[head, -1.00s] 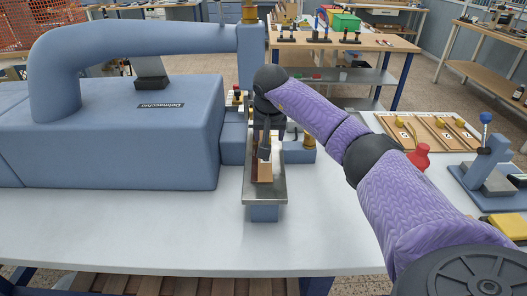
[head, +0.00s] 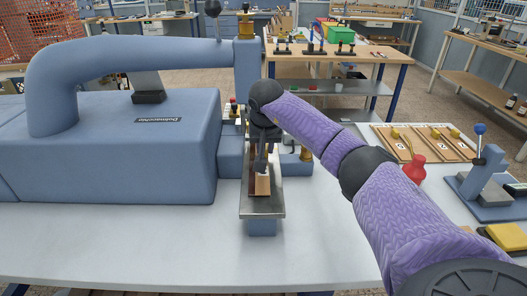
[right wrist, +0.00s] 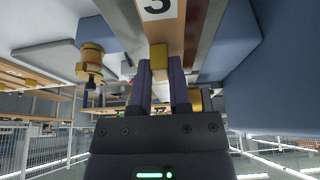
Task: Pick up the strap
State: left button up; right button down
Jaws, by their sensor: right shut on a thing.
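The strap (head: 262,186) is a narrow tan-brown strip lying lengthwise over the metal plate (head: 262,207) of the blue press. Its near end shows below my right gripper (head: 261,162) in the head view. In the right wrist view, the strap (right wrist: 173,32) carries a white label with a 3. A yellow block (right wrist: 158,57) at the strap sits between the fingertips of my right gripper (right wrist: 160,75), which is shut on it. Whether the strap touches the plate is hard to tell. My left gripper is not in view.
The big blue press (head: 110,140) stands at left, close beside the plate. At right are tan boards with yellow blocks (head: 432,143), a red knob-shaped object (head: 414,168) and a blue lever device (head: 485,180). The white table front (head: 190,240) is clear.

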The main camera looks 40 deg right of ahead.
aim_at(267, 178)
jog(key=shift+p+v, duration=1)
jog(key=s+a+p, duration=0.1)
jog(key=s+a, duration=0.1)
jog(key=s+a+p, duration=0.2)
jog(key=s, duration=0.1)
jog(key=shift+r+p, duration=0.1)
jog(key=shift+p, duration=0.2)
jog(key=s+a+p, duration=0.1)
jog(key=s+a, duration=0.2)
jog(key=s+a+p, duration=0.1)
jog(key=s+a, duration=0.2)
jog(key=s, duration=0.1)
jog(key=shift+f, duration=0.2)
jog(key=s+a+p, duration=0.4)
jog(key=s+a, duration=0.6)
jog(key=s, duration=0.2)
jog(key=shift+f, duration=0.15)
jog(key=shift+p, duration=0.3)
